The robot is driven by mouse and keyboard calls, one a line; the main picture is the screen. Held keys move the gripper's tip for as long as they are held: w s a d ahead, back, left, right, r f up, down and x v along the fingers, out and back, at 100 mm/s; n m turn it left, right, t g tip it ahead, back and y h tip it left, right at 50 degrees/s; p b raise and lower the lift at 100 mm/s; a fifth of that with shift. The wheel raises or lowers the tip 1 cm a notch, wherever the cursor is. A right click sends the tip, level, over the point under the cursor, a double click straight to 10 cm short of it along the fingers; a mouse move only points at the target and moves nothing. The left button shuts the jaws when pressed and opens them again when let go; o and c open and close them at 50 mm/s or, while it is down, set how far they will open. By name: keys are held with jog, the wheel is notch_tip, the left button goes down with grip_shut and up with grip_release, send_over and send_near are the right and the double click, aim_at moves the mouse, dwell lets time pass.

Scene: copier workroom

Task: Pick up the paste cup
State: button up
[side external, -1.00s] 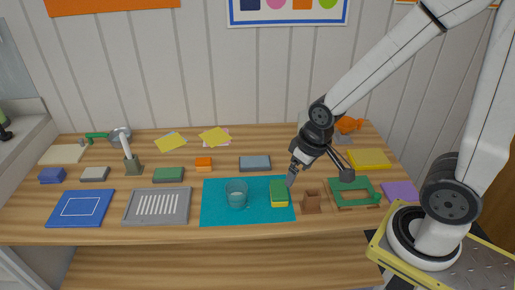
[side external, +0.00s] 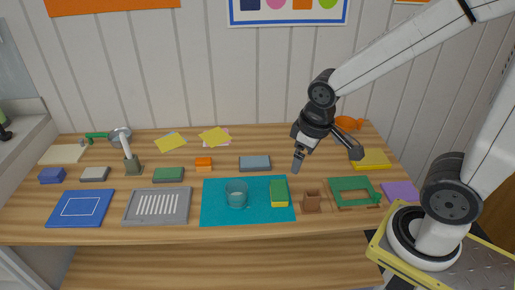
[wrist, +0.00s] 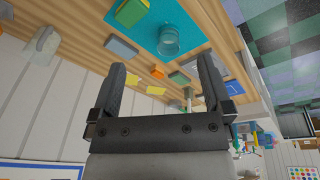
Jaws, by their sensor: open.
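A clear, bluish cup (side external: 236,194), which I take for the paste cup, stands upright on the teal mat (side external: 215,217) at the middle front of the table. It also shows in the wrist view (wrist: 168,41), beyond and between my fingertips. My gripper (side external: 326,162) is open and empty, up and to the right of the cup in the side view, clear of it. Its two fingers stand wide apart in the wrist view (wrist: 160,68). Nothing hides the cup.
A green and yellow sponge (side external: 279,194) lies on the mat right of the cup. A brown holder (side external: 312,201) and a green frame (side external: 354,184) stand farther right. A grey slotted tray (side external: 157,190) is left of the mat. A grey-blue block (side external: 255,163) lies behind the mat.

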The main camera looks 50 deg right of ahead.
jog(key=n+h, duration=0.1)
jog(key=n, duration=0.2)
jog(key=n+t+h, duration=0.4)
jog(key=n+t, duration=0.6)
jog(key=n, duration=1.7)
send_over(240, 203)
jog(key=s+a, duration=0.2)
jog(key=s, duration=0.2)
jog(key=f, duration=2.6)
jog(key=shift+s, duration=0.2)
jog(key=shift+x, duration=3.9)
